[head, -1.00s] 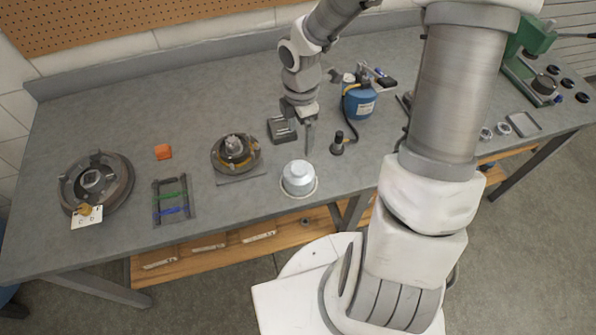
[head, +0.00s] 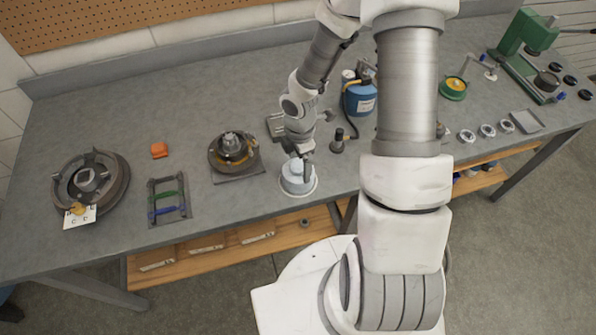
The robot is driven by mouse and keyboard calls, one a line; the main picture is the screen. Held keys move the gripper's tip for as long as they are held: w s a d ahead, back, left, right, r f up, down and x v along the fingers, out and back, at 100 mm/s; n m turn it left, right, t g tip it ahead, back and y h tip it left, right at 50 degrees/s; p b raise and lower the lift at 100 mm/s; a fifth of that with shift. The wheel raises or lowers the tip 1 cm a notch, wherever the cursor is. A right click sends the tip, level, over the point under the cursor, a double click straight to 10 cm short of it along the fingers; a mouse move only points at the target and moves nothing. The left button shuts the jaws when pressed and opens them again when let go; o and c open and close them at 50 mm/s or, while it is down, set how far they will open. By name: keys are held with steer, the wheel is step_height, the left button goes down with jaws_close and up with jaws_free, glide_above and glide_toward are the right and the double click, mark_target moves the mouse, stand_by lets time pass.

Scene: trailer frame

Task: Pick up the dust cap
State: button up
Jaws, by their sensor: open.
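The dust cap (head: 293,183) looks to be the silvery round cap standing on a pale round base near the front edge of the bench, in the middle of the head view. My gripper (head: 300,166) is at the cap, pointing down, with its fingers over the cap's upper part. The jaws are open. The fingers and wrist hide part of the cap's top, and I cannot tell whether a finger touches it.
A dark fitting (head: 337,146) stands right.

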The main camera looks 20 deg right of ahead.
jaws_close()
stand_by(0.4)
